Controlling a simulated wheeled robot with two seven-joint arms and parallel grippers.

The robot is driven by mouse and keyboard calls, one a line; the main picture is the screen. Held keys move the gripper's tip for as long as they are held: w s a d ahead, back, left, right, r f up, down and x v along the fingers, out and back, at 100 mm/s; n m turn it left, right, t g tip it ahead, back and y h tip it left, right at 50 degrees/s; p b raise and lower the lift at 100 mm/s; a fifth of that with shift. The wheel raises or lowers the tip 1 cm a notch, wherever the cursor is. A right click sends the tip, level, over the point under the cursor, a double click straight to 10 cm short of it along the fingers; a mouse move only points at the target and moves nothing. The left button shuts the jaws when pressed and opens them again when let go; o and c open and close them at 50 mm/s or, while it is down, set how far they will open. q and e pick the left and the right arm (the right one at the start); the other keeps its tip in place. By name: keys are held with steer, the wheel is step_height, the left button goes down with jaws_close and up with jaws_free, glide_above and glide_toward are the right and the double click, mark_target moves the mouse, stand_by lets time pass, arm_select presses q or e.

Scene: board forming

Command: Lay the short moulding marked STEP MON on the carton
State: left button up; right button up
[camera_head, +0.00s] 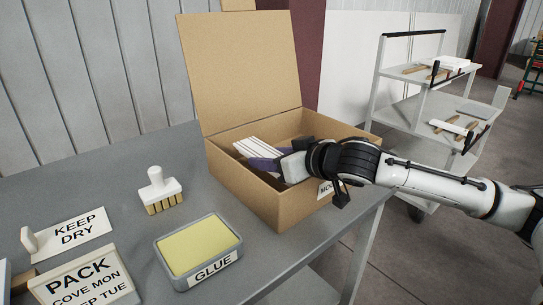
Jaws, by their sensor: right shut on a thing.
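The open cardboard carton (238,191) stands on the grey table with its lid raised at the back. My right arm reaches in from the right, and its gripper (273,156) is inside the carton's opening. It is shut on a short white ribbed moulding (257,147), which sits tilted within the carton walls. Purple finger parts show beside the moulding. No STEP MON marking can be read on it, and whether it touches the carton floor is hidden by the front wall and the gripper. My left gripper is not in view.
A glue tray (214,266) with a yellow pad, a white-handled brush (157,187), a KEEP DRY plate (71,238) and a PACK sign (86,283) occupy the table's front left. A shelved cart (412,110) stands behind right. Bare table lies left of the carton.

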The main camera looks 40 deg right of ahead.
steer(key=o, duration=1.6)
steer(key=shift+o, duration=0.8)
steer(key=shift+f, duration=0.1)
steer(key=shift+o, duration=0.8)
